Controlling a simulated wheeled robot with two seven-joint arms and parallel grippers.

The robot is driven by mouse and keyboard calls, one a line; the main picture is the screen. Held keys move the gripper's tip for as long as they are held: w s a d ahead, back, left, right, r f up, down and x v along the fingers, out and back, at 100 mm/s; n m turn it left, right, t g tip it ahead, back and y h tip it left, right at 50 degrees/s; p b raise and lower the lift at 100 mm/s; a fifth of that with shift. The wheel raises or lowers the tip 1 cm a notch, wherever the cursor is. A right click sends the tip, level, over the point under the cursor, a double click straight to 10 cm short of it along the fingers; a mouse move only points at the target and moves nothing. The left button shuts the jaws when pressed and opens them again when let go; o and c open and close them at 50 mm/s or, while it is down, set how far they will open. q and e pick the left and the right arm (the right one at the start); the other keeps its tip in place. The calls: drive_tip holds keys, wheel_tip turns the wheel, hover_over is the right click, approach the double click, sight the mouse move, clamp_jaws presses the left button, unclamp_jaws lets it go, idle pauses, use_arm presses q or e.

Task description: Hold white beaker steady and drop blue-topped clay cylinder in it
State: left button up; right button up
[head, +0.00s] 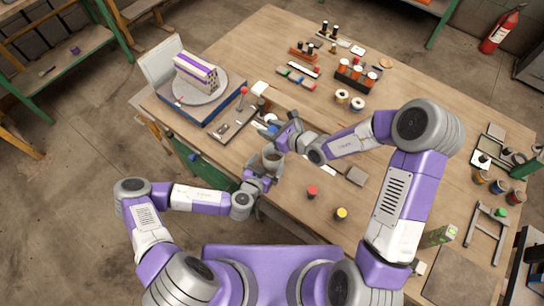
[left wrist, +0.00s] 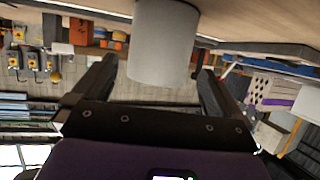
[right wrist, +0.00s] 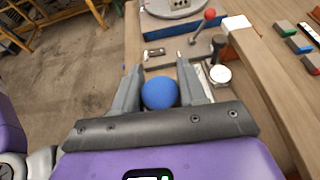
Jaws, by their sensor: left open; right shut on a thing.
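The white beaker (head: 272,159) stands near the table's left front edge and looks grey in the head view. In the left wrist view the beaker (left wrist: 163,42) is between the fingers of my left gripper (head: 264,169), which is open with gaps at both sides. My right gripper (head: 277,131) is shut on the blue-topped clay cylinder, whose blue top (right wrist: 160,93) shows between the fingers in the right wrist view. The right gripper is just beyond the beaker in the head view. The cylinder's clay body is hidden below its top.
A red-topped cylinder (head: 312,191) and a yellow-topped cylinder (head: 341,213) stand at the table's front. A tool tray (head: 233,121) with a red-knobbed rod lies near the right gripper.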

use_arm(q)
hover_over(273, 156)
drive_tip(key=s, duration=0.3)
wheel_tip(273, 156, down, 2)
drive_tip(key=shift+w+f, duration=0.15)
drive_tip(key=c, duration=1)
drive_tip(key=shift+c, duration=0.2)
use_arm(e)
drive_tip(key=shift+f, duration=2.25)
drive_tip(key=o, duration=1.2)
